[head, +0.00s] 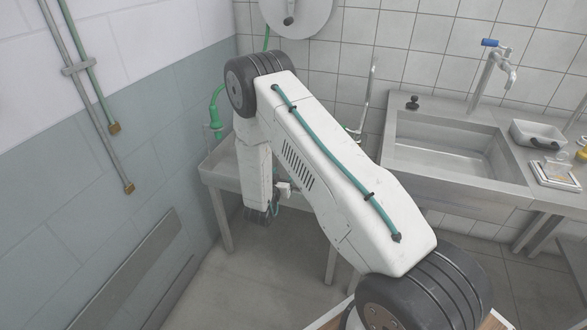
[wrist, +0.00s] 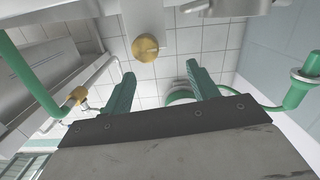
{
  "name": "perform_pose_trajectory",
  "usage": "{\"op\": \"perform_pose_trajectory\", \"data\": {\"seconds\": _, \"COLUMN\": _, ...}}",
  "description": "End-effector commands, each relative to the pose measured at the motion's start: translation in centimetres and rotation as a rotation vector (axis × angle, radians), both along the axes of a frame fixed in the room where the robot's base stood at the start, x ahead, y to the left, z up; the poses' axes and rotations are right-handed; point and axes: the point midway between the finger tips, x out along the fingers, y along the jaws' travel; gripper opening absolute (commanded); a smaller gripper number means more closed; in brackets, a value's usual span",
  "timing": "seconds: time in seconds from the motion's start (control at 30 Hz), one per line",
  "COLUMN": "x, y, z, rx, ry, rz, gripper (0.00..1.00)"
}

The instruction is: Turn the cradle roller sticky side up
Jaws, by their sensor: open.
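My gripper (wrist: 160,72) shows in the wrist view with its two green fingers apart and nothing between them. In the head view my arm reaches away from me and bends down near the left end of the steel counter; the fingers cannot be made out there. I cannot pick out a cradle roller or its sticky side in either view. My arm hides part of the counter and floor in the head view.
A steel sink (head: 455,152) with a blue-handled tap (head: 492,62) stands at right. A white tray (head: 538,135) holding a dark item and a small scale-like device (head: 556,174) are beside it. Pipes (head: 98,95) run down the left wall. A brass knob (wrist: 145,48) shows beyond my fingers.

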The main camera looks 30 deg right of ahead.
Motion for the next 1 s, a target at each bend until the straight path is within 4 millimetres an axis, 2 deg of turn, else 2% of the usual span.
{"op": "perform_pose_trajectory", "data": {"seconds": 0.03, "x": -0.7, "y": -0.2, "z": -0.9, "rx": -0.032, "ry": -0.001, "rz": -0.016, "gripper": 0.59}}
{"op": "perform_pose_trajectory", "data": {"seconds": 0.1, "x": -1.3, "y": -0.4, "z": -1.5, "rx": -0.066, "ry": -0.006, "rz": -0.029, "gripper": 0.59}}
{"op": "perform_pose_trajectory", "data": {"seconds": 0.23, "x": -1.4, "y": -1.0, "z": -1.8, "rx": -0.091, "ry": -0.012, "rz": -0.042, "gripper": 0.59}}
{"op": "perform_pose_trajectory", "data": {"seconds": 0.7, "x": 2.4, "y": -6.3, "z": -1.7, "rx": -0.089, "ry": -0.012, "rz": -0.041, "gripper": 0.59}}
{"op": "perform_pose_trajectory", "data": {"seconds": 1.0, "x": 2.9, "y": -6.9, "z": -1.7, "rx": -0.091, "ry": -0.011, "rz": -0.04, "gripper": 0.59}}
